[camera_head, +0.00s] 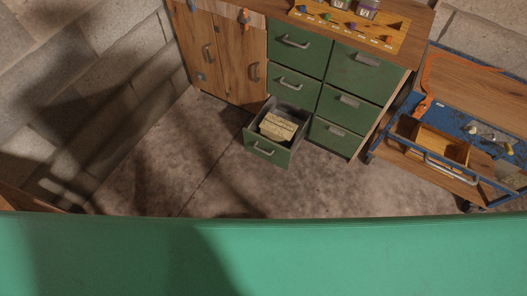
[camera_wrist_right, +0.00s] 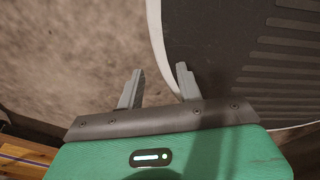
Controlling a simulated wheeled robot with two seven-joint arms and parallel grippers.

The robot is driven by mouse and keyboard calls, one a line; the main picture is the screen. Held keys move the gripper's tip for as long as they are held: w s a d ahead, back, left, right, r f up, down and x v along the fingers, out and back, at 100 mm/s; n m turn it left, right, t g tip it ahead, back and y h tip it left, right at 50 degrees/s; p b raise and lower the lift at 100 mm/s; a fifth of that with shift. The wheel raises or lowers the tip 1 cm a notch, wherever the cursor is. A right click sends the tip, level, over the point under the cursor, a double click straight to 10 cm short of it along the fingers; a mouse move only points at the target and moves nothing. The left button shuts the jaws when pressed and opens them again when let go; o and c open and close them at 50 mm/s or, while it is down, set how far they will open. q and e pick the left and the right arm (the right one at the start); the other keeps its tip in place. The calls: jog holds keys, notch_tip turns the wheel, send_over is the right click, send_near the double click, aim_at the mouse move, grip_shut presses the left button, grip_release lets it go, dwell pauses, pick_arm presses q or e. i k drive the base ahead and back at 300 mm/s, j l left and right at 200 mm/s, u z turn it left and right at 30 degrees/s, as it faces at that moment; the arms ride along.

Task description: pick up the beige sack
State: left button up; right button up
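The beige sack (camera_head: 278,127) lies in the pulled-out bottom drawer (camera_head: 266,151) of the green drawer cabinet. The drawer's sides partly surround the sack, and its top is exposed from above. My right gripper (camera_wrist_right: 160,70) shows in the right wrist view, with its two grey fingers apart and nothing between them. It is over the floor, beside a dark ribbed surface with a white edge. Neither gripper shows in the head view, and my left gripper is in no view.
Wooden cupboard doors (camera_head: 229,58) stand left of the drawers, which are otherwise shut. A wooden board (camera_head: 386,31) with small coloured items sits on the cabinet top. A blue-framed cart (camera_head: 398,150) holding a wooden box (camera_head: 436,147) stands at right. Floor (camera_head: 190,165) before the cabinet is clear.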

aim_at(282, 132)
jog(key=i+l+z, duration=0.1)
jog(key=i, duration=0.35)
jog(key=i+l+z, duration=0.1)
jog(key=i+l, duration=0.15)
jog(key=i, duration=0.2)
jog(key=i+l+z, duration=0.15)
jog(key=i, duration=0.3)
